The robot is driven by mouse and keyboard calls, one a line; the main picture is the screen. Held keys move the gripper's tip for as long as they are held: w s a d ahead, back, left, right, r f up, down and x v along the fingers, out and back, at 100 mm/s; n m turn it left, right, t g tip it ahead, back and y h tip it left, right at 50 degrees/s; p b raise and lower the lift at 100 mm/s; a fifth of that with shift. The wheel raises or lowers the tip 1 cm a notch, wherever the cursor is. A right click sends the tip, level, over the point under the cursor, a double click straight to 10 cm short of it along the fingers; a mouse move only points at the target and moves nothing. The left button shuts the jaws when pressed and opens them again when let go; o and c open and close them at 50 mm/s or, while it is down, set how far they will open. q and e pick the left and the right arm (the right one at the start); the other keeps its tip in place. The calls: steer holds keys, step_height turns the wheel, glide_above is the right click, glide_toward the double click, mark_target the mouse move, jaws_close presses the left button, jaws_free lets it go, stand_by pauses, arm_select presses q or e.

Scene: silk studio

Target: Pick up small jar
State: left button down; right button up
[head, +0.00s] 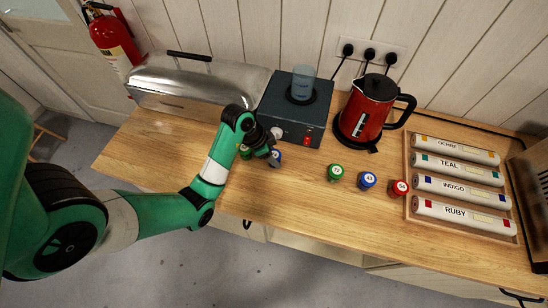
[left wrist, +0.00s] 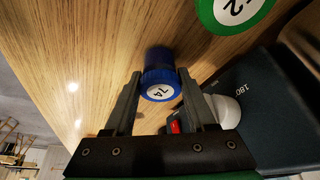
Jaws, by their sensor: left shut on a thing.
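A small blue-lidded jar (head: 275,156) is by the front of the dark box on the wooden counter. It also shows in the left wrist view (left wrist: 160,85), with a white number label on its lid. My left gripper (head: 270,151) is shut on this jar, with one finger on each side of it. I cannot tell whether the jar touches the counter. A green-lidded jar (head: 245,152) stands just left of the gripper, partly hidden by it, and its lid shows large in the wrist view (left wrist: 232,10). My right gripper is not in view.
A dark box (head: 283,110) with a white knob, red switch and glass beaker (head: 302,82) stands right behind the gripper. Green (head: 335,172), blue (head: 367,180) and red (head: 398,188) jars stand right, beyond clear counter. A red kettle (head: 368,105) and a tray of labelled rolls (head: 408,170) are farther right.

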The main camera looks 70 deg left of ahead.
mark_target(277, 154)
arm_select(q)
steer(key=shift+r, duration=0.15)
steer(key=shift+r, duration=0.3)
step_height(277, 154, up, 3)
steer(key=shift+f+p, duration=0.2)
steer(key=shift+p, duration=0.35)
steer(key=s+d+r+p, duration=0.9)
steer(key=s+p, duration=0.1)
steer(key=p, duration=0.1)
steer(key=shift+s+d+r+p, duration=0.15)
steer(key=shift+s+r+p, duration=0.15)
steer(key=shift+p, duration=0.1)
